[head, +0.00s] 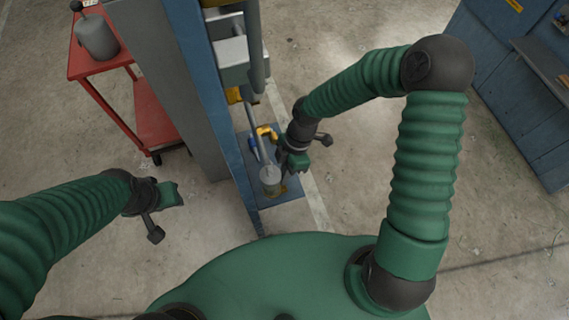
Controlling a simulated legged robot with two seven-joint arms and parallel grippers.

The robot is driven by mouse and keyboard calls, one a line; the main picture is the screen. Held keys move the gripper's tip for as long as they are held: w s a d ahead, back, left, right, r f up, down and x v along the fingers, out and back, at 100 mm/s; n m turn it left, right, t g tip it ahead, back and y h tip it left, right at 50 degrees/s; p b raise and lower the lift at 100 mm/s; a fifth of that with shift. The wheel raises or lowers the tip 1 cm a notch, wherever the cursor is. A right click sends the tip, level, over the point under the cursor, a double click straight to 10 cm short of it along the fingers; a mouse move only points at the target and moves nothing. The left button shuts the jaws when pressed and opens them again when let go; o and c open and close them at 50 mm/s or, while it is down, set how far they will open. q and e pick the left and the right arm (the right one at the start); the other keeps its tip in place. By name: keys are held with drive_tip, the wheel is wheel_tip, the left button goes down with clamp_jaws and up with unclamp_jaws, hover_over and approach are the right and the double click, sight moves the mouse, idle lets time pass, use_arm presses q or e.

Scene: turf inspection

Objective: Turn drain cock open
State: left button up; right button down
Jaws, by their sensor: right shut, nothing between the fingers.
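A yellow-orange handle or fitting (267,132), which looks like the drain cock, sits on the pipework at the blue column, with a small blue part beside it. Below it, a grey cylindrical cup or bowl (270,176) stands over a blue base plate (291,190). My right gripper (292,168) is shut and empty, just right of the cup and below the yellow handle; I cannot tell whether it touches either. My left gripper (178,192) hangs over the floor left of the column, away from the pipework, its jaw gap too small to read.
The tall blue and grey column (192,90) stands between my two grippers. A red cart (105,65) with a grey can (97,38) is at the upper left. A blue bench or cabinet (515,110) is at the right. Concrete floor between is clear.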

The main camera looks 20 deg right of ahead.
use_arm(q)
drive_tip(key=shift+d, duration=0.35)
use_arm(e)
drive_tip(key=shift+d+f, duration=0.2)
drive_tip(key=shift+d, duration=0.15)
use_arm(q)
drive_tip(key=shift+a+r+p, duration=0.2)
drive_tip(key=shift+r+p, duration=0.1)
use_arm(e)
drive_tip(key=shift+a+f+g, duration=0.15)
drive_tip(key=shift+a+g, duration=0.05)
drive_tip(key=shift+g, duration=0.1)
use_arm(q)
drive_tip(key=shift+r, duration=0.2)
use_arm(e)
drive_tip(key=shift+f+g, duration=0.15)
drive_tip(key=shift+g, duration=0.15)
